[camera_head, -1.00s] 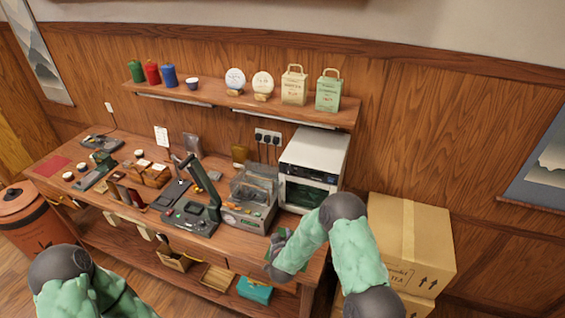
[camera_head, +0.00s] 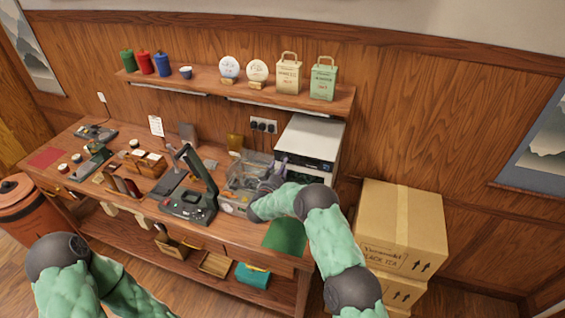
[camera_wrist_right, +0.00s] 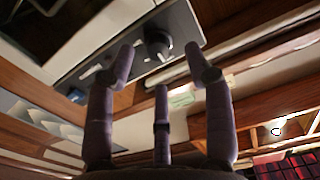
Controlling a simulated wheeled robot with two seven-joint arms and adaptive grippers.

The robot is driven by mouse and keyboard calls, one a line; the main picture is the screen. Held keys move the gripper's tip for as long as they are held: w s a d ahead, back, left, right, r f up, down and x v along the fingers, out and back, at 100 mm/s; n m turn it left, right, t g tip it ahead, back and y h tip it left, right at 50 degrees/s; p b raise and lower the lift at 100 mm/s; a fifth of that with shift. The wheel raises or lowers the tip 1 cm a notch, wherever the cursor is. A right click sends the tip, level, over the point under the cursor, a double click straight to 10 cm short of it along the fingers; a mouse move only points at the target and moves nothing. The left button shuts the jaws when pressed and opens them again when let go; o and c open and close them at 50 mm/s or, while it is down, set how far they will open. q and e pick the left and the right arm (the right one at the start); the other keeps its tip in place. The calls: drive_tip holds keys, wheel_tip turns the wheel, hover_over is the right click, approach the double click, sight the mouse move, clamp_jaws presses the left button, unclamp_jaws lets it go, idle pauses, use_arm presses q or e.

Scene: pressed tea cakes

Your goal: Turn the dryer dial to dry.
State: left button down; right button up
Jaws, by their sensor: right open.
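The dryer (camera_head: 309,136) is a white box with a dark front strip, at the right end of the workbench in the head view. My right gripper (camera_head: 276,170) is at its front left and hides part of the front. In the right wrist view, a dark round dial (camera_wrist_right: 157,44) sits on a grey panel (camera_wrist_right: 182,22). The open fingers of my right gripper (camera_wrist_right: 161,52) point at the panel, with a fingertip on either side of the dial. Contact with the dial cannot be told. The dial's setting is not readable. My left gripper is out of view.
A clear-lidded device (camera_head: 240,178) and a dark press-like device with a raised arm (camera_head: 188,205) stand left of the dryer. A green mat (camera_head: 287,237) lies bare at the front right of the workbench. Cardboard boxes (camera_head: 385,225) stand to the right. A shelf (camera_head: 200,88) runs above.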

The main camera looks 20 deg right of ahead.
drive_tip(key=x, duration=0.3)
drive_tip(key=shift+r, duration=0.1)
clamp_jaws()
